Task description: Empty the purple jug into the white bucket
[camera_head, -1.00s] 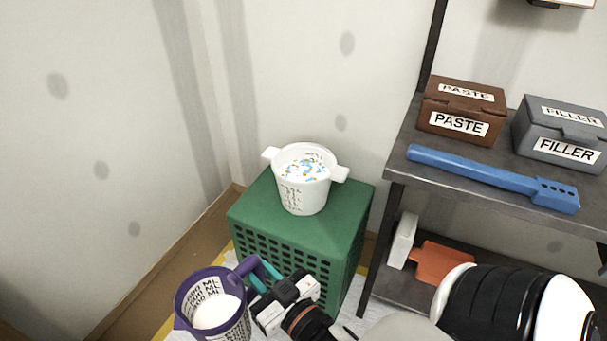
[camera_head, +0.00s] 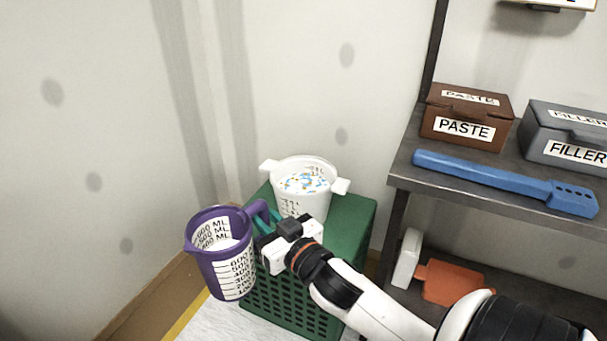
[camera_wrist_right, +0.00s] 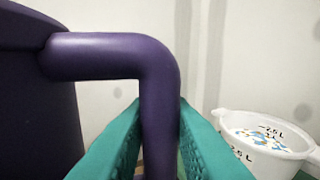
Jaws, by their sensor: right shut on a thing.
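The purple jug (camera_head: 222,262) hangs in the air at the left front of the green crate, about upright, with white contents low inside and a measuring scale on its wall. My right gripper (camera_head: 262,222) is shut on the jug's handle; in the right wrist view the teal fingers (camera_wrist_right: 158,145) stand on both sides of the purple handle (camera_wrist_right: 160,100). The white bucket (camera_head: 300,205) stands on the crate, behind and right of the jug, with white, blue and orange bits inside. The bucket also shows in the right wrist view (camera_wrist_right: 265,150). My left gripper is not in view.
The green crate (camera_head: 350,225) carries the bucket. A dark shelf (camera_head: 400,170) at right holds a brown PASTE box (camera_head: 465,120), a grey FILLER box (camera_head: 565,130) and a blue tool (camera_head: 490,178). An orange piece (camera_head: 455,283) lies on the lower shelf. Walls stand behind and at left.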

